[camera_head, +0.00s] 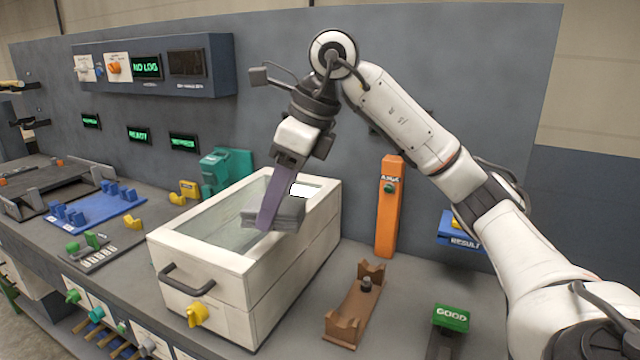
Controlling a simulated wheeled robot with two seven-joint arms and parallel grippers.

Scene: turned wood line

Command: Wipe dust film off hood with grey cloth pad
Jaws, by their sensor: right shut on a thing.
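The hood (195,243) is a white box with a clear top panel, a dark handle and a yellow knob on its front; it stands on the bench. The grey cloth pad (282,214) is at the right part of the clear panel, low against it; whether it touches cannot be told. My right gripper (284,168) is above it, shut, with a flat purple piece (274,200) running from the jaws down to the pad. A whitish patch (305,190) shows on the panel behind the pad. A dust film cannot be made out clearly. My left gripper is not in view.
A brown wooden cradle (345,318) and a green GOOD block (451,318) are right of the hood. An orange post (389,215) stands behind them. A teal machine (228,168) is behind the hood's left side. A blue tray (97,217) lies at left.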

